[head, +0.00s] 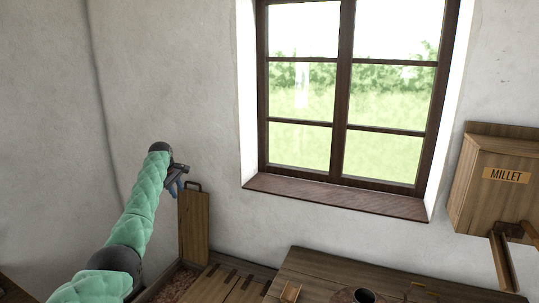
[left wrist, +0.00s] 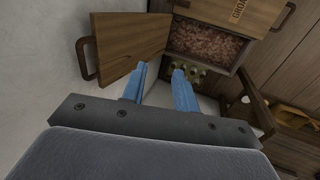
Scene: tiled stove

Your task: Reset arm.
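My left arm, in a green quilted sleeve, reaches up from the lower left of the head view. Its gripper (head: 177,187) is in front of the wall, just left of and above the upright wooden lid (head: 194,228). In the left wrist view, the two blue fingers of the gripper (left wrist: 158,72) stand apart with nothing held between them. The wooden lid (left wrist: 128,46) with its dark handle (left wrist: 86,57) appears beyond the fingers; I cannot tell how close they are to it. My right gripper is in neither view.
An open wooden bin with reddish-brown grainy contents (left wrist: 205,42) lies beside the lid. A wooden counter (head: 330,275) runs along the bottom. A window (head: 345,95) with a wooden sill (head: 335,195) is behind. A wooden box labelled MILLET (head: 490,190) hangs at right.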

